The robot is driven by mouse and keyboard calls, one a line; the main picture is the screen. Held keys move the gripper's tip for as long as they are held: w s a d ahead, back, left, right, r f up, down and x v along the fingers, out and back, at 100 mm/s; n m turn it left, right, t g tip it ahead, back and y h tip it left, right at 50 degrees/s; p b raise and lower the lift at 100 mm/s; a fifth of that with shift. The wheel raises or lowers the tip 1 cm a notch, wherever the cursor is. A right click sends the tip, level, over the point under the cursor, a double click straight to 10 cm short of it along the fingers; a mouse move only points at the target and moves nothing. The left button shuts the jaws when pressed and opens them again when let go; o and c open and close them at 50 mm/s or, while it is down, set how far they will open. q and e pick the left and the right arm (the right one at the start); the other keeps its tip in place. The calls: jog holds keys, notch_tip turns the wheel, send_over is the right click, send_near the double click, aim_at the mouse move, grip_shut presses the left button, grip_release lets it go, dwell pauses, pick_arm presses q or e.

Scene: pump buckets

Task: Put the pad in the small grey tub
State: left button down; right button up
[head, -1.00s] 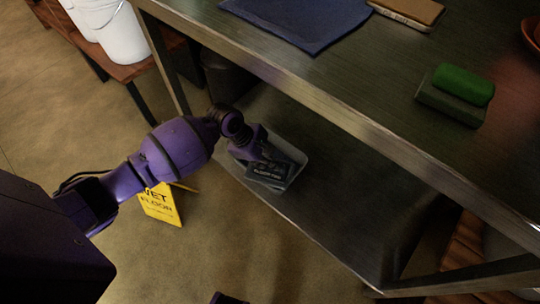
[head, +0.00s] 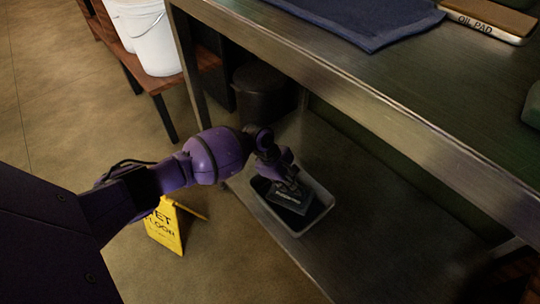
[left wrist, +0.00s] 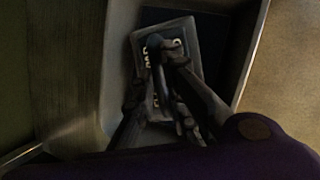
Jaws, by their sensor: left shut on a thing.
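The small grey tub (head: 324,213) stands on the lower shelf of the metal table, with dark material or shadow inside it. A dark grey pad (head: 287,203) with pale lettering is within the tub's outline. My left gripper (head: 292,187) reaches down into the tub and is shut on the pad. In the left wrist view, the fingers (left wrist: 155,50) lie across the lettered pad (left wrist: 185,27), and the tub's pale wall (left wrist: 248,50) runs beside it. I cannot tell whether the pad touches the tub's floor. My right gripper is out of view.
The table's front edge (head: 370,120) overhangs the lower shelf (head: 385,235). A dark bin (head: 262,92) stands behind the tub. A yellow wet-floor sign (head: 165,228) is on the floor. A blue cloth (head: 375,15) and an oil pad (head: 490,22) lie on top. White buckets (head: 150,40) stand at left.

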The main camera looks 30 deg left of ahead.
pick_arm(q)
jog(key=shift+w+d+r, duration=0.1)
jog(key=shift+w+r, duration=0.1)
jog(key=shift+w, duration=0.05)
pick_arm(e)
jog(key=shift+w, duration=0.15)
pick_arm(q)
jog(key=shift+f, duration=0.15)
jog(key=shift+f, duration=0.5)
jog(key=c, duration=1.8)
grip_release()
jog(key=shift+o, duration=0.2)
